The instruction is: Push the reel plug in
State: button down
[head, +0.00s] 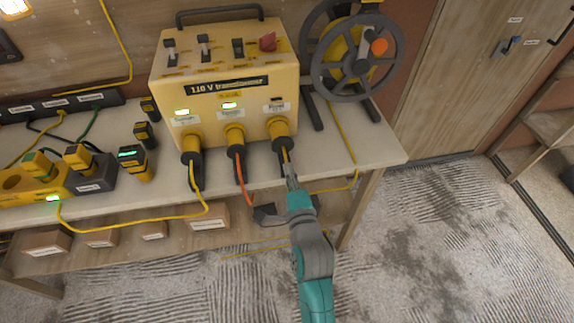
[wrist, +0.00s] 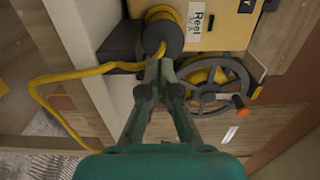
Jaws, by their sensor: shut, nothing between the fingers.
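The yellow transformer box (head: 222,85) stands on the bench with three plugs along its lower front. The reel plug (head: 281,136) is at the rightmost socket, labelled Reel; its dark body and yellow cable show. The lamp above this socket looks dark, while the two others glow. In the wrist view the reel plug (wrist: 163,36) sits against the yellow socket, just beyond my fingertips. My gripper (head: 288,172) is shut and empty, its tips at or very near the plug's back end. I cannot tell whether they touch. How deep the plug sits is unclear.
The cable reel (head: 352,55) with an orange knob stands right of the transformer. An orange cable plug (head: 236,145) is close on the left. Chargers with batteries (head: 85,170) fill the bench's left side. The floor in front is clear.

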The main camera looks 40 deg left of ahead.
jog(key=v, duration=0.8)
jog(key=shift+d, duration=0.1)
